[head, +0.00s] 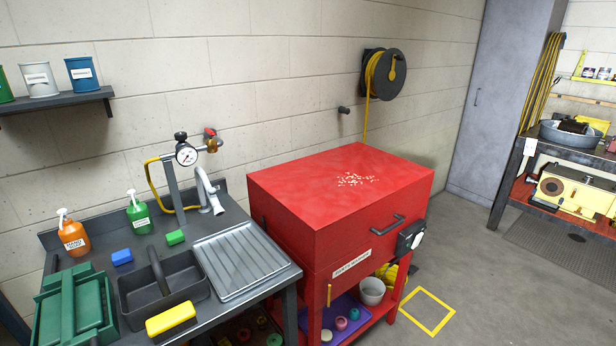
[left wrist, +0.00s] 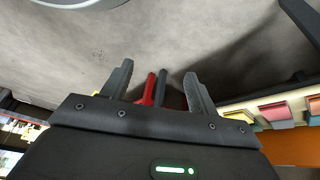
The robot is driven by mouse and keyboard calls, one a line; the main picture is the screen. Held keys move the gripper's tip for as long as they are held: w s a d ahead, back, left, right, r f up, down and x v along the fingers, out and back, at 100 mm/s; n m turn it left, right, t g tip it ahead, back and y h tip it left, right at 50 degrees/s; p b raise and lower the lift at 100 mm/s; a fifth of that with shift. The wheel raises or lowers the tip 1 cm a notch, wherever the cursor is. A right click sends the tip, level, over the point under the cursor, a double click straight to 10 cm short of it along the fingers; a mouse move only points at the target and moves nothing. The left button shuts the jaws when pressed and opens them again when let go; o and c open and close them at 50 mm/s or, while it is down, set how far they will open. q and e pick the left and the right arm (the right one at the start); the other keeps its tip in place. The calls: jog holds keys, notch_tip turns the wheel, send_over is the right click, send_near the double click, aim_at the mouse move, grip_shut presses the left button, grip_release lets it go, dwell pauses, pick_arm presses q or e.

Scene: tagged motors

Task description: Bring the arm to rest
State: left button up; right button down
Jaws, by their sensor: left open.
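My left gripper (left wrist: 158,82) shows only in the left wrist view. Its two grey fingers stand apart, so it is open. A small red piece (left wrist: 147,90) and dark pieces show between and behind the fingers; I cannot tell what they are or how far off they lie. Grey floor (left wrist: 215,45) fills much of the view beyond the fingertips. Neither arm nor gripper shows in the head view. My right gripper is in neither view.
In the head view, a red cabinet (head: 340,205) stands mid-picture. A workbench (head: 520,165) stands far right.

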pick_arm(q)
jog(key=s+a+f+n+g+y, duration=0.1)
jog(key=s+a+f, duration=0.1)
jog(key=s, duration=0.7)
jog(key=s+a+f+n+g+y, duration=0.1)
jog(key=s+a, duration=0.3)
jog(key=s, duration=0.6)
jog(key=shift+a+f+g+b, duration=0.3)
jog(key=shift+f+g, duration=0.1)
jog(key=shift+f, duration=0.1)
